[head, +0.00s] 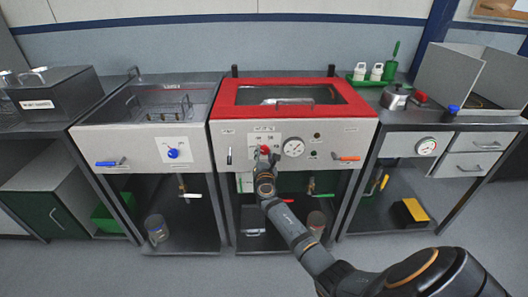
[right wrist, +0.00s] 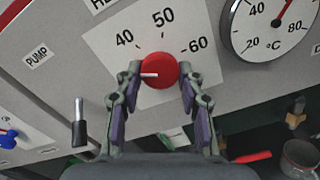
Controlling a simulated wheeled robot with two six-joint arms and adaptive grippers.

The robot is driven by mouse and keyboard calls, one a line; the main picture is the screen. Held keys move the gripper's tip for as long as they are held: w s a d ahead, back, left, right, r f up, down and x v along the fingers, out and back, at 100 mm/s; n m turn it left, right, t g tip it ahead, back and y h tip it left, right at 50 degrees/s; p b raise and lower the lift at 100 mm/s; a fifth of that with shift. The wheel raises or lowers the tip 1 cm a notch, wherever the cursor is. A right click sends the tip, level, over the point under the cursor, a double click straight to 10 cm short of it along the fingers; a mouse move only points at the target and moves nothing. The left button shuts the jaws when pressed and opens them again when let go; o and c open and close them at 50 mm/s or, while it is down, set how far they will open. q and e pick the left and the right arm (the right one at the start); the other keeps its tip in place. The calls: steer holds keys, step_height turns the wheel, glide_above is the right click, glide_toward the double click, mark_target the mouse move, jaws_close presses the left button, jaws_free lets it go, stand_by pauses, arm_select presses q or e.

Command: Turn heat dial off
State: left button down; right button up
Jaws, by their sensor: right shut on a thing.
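The heat dial is a red round knob (right wrist: 159,68) on a white scale plate (right wrist: 105,45) marked 40, 50 and 60. In the head view the dial (head: 265,149) is on the front of the red-rimmed bath (head: 228,143). My right gripper (right wrist: 160,74) is shut on the dial, one finger on each side; it also shows in the head view (head: 265,160). The dial's white pointer line points left, below the 40 mark, toward the left finger. Any mark behind that finger is hidden. My left gripper is in neither view.
A temperature gauge (head: 293,147) is right of the dial. A black pump lever (right wrist: 79,125) is to its left, and an orange-handled valve (head: 348,157) farther right. A second bath with a blue knob (head: 173,153) stands to the left.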

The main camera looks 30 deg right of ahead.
steer(key=n+p, duration=0.2)
steer(key=n, duration=0.3)
steer(key=shift+s+f, duration=0.1)
steer(key=shift+n, duration=0.3)
stand_by(0.4)
steer(key=o, duration=1.1)
steer(key=shift+o, duration=0.2)
steer(key=shift+s+a, duration=0.1)
steer(key=shift+s, duration=0.1)
steer(key=v, duration=1.1)
steer(key=shift+s+a, duration=0.2)
